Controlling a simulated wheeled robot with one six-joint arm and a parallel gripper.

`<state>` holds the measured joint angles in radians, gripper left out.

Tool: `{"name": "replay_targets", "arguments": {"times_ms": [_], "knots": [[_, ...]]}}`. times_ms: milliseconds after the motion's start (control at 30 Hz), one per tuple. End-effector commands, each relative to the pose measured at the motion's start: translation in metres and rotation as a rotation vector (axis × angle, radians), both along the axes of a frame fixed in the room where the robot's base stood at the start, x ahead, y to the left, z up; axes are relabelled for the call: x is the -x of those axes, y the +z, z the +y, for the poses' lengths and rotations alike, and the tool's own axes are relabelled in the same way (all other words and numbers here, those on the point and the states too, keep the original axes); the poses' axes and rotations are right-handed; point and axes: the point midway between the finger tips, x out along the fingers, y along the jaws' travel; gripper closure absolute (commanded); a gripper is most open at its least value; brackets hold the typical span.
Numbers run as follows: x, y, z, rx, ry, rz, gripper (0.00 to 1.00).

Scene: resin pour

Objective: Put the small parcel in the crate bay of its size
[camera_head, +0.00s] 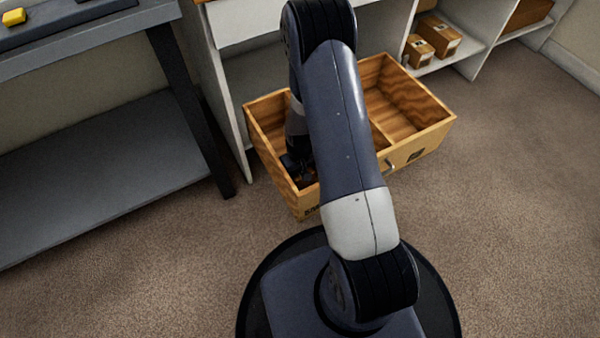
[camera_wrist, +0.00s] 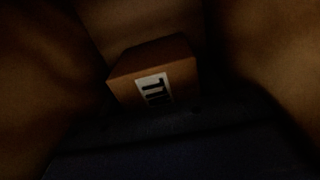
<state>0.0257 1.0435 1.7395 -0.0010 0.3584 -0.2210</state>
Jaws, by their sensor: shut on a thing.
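The wooden crate (camera_head: 425,143) stands on the floor in the head view, with a divider (camera_head: 381,136) between a left and a right bay. My gripper (camera_head: 302,174) reaches down into the left bay, and my arm hides part of the crate. In the dim wrist view, a small brown parcel (camera_wrist: 180,78) with a white label and dark marks shows between wooden walls. My gripper is shut on this parcel. The parcel cannot be made out in the head view. Whether it touches the crate floor is too dark to tell.
Two brown parcels, one larger (camera_head: 438,37) and one smaller (camera_head: 417,50), sit on a low white shelf (camera_head: 450,62) behind the crate. A grey table (camera_head: 100,45) with a yellow item (camera_head: 14,17) stands at left. The carpet to the right is clear.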

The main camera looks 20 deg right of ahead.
Motion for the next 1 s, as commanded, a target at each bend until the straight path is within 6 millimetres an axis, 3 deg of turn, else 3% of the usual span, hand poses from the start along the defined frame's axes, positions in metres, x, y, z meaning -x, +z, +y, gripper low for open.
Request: {"name": "replay_targets", "arguments": {"times_ms": [133, 467, 1000], "knots": [[0.0, -0.001, 0.0, 0.0, 0.0, 0.0, 0.28], [0.0, 0.004, 0.0, 0.0, 0.0, 0.0, 0.27], [0.0, 0.108, 0.0, 0.0, 0.0, -0.002, 0.27]]}}
